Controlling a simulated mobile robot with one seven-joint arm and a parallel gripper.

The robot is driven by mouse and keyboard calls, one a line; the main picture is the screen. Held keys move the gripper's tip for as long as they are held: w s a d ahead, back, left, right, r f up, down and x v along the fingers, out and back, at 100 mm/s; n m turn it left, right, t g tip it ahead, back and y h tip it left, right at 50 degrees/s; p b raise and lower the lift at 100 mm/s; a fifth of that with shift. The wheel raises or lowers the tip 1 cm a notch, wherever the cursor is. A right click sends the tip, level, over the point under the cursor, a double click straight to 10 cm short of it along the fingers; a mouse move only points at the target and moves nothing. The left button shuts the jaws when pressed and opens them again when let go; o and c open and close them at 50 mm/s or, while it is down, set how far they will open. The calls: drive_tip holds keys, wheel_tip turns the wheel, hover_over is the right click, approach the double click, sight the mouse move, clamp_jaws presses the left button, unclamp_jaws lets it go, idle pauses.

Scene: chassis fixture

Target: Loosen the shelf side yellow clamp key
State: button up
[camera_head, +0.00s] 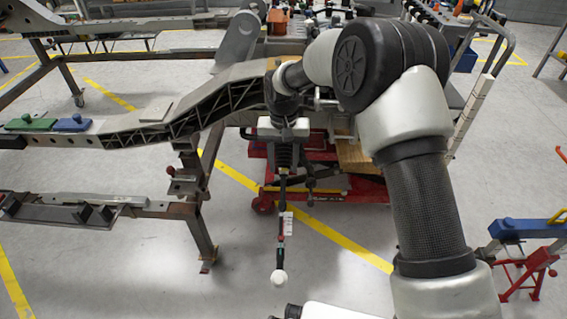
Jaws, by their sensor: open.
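A thin dark rod with a white ball end (279,277) shows below my gripper. I cannot tell whether the rod touches it. I cannot pick out the yellow clamp key for sure. A small yellow bar (557,214) shows at the right edge above a blue block (521,228), but I cannot tell whether it is a key.
A red cart (262,203) stands behind my gripper. The steel fixture frame (197,225) fills the left side, with a green block (31,124) and a blue block (72,122) on it. A red stand (527,271) is at lower right. Grey floor (120,270) is open at lower left.

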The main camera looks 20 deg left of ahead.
clamp_jaws()
